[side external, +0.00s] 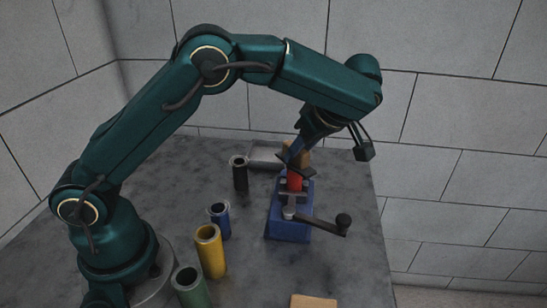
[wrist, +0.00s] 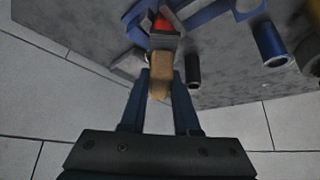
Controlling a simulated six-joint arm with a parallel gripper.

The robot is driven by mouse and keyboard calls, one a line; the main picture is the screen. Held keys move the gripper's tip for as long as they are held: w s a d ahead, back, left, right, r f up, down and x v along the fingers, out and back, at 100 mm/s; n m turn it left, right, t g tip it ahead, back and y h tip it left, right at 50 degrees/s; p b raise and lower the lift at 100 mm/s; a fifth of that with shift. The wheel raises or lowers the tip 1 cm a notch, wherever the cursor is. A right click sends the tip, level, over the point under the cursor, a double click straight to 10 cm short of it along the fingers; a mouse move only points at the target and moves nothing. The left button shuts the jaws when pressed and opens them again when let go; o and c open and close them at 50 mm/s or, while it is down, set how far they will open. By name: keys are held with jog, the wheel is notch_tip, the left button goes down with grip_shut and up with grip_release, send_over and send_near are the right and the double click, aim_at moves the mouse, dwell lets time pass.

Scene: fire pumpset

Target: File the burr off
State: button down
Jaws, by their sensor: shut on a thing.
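A blue vise (side external: 289,225) stands on the grey bench with its crank arm pointing right. A red part (side external: 294,181) stands upright in its jaws; it also shows in the wrist view (wrist: 161,24). My gripper (side external: 297,151) is above the vise, pointing down. It is shut on a tan, wood-coloured handle (wrist: 160,77), which lies between its two fingers in the wrist view. A dark grey piece (wrist: 165,43) shows between the handle and the red part. I cannot tell whether it touches the red part. The burr cannot be made out.
A black tube (side external: 240,174), a blue tube (side external: 219,220), a yellow tube (side external: 211,253) and a green tube (side external: 191,287) stand left of the vise. A grey tray (side external: 264,154) lies behind it. A tan block (side external: 313,302) is at the front edge. Tiled walls stand behind.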

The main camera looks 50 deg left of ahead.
aim_at(306, 163)
jog(key=shift+f, duration=0.35)
dwell(0.8)
dwell(0.6)
jog(key=shift+d, duration=1.55)
jog(key=shift+a, duration=0.15)
jog(key=shift+a, duration=2.9)
jog(key=shift+d, duration=0.1)
jog(key=shift+d, duration=2.9)
